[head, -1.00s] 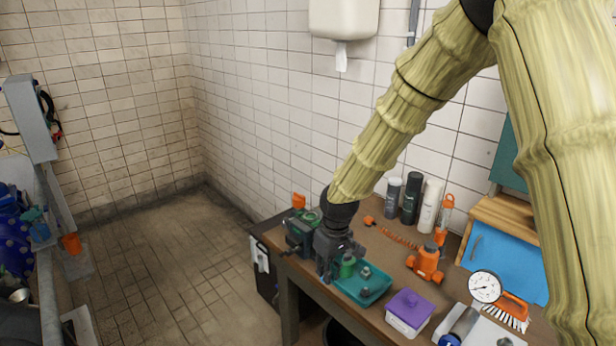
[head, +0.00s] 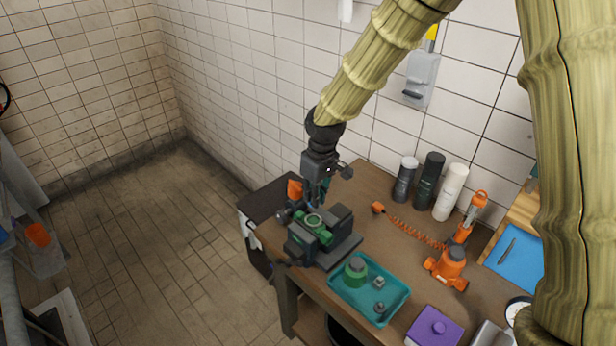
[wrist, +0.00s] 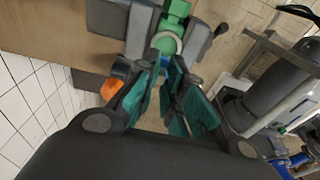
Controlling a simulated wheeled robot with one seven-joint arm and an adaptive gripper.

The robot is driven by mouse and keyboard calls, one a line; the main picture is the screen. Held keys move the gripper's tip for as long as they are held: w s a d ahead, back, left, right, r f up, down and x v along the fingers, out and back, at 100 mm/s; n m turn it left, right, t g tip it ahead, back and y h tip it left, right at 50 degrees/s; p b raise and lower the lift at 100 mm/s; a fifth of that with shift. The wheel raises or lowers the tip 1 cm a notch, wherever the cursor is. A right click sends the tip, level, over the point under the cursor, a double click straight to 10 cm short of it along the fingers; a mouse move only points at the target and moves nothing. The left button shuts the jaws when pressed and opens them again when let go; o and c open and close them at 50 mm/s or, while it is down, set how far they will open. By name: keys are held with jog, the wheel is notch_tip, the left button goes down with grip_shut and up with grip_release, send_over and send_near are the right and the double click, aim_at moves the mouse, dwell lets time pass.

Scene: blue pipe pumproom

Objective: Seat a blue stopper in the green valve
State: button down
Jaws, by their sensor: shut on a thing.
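The green valve (head: 314,223) sits in the dark vise (head: 336,224) at the table's left end, its round opening facing up. It also shows in the wrist view (wrist: 172,22), just beyond the fingertips. My gripper (head: 316,200) points down just above and behind the valve. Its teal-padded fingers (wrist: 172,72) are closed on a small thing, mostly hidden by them. A bit of blue shows at the fingertips in the head view, seemingly the blue stopper (head: 310,204). It appears apart from the valve opening, though the exact gap is unclear.
A teal tray (head: 392,310) right of the vise holds a green part with a grey top (head: 356,271) and small grey pieces. An orange object (head: 295,189) stands behind the vise. Bottles (head: 428,187), an orange tool (head: 449,266) and a purple-lidded box (head: 434,326) stand farther right.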

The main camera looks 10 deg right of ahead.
jog(key=shift+w, duration=0.2)
jog(key=shift+s+a+f+b, duration=0.1)
jog(key=shift+s+b, duration=0.25)
jog(key=shift+s, duration=0.2)
jog(key=shift+s+a+f+b, duration=0.1)
jog(key=shift+s+b, duration=0.2)
jog(key=shift+s, duration=0.2)
jog(key=shift+s+f, duration=0.15)
jog(key=shift+s, duration=0.05)
jog(key=w+f, duration=0.1)
jog(key=w+f+b, duration=0.1)
jog(key=f, duration=0.1)
jog(key=shift+w+b, duration=0.1)
jog(key=shift+b, duration=0.2)
jog(key=shift+s+r, duration=0.35)
jog(key=shift+s, duration=0.3)
jog(key=shift+w+d+f, duration=0.1)
jog(key=shift+w+f, duration=0.2)
jog(key=shift+w, duration=0.1)
jog(key=shift+s+r, duration=0.3)
jog(key=shift+s, duration=0.05)
jog(key=shift+w+f, duration=0.2)
jog(key=shift+f, duration=0.25)
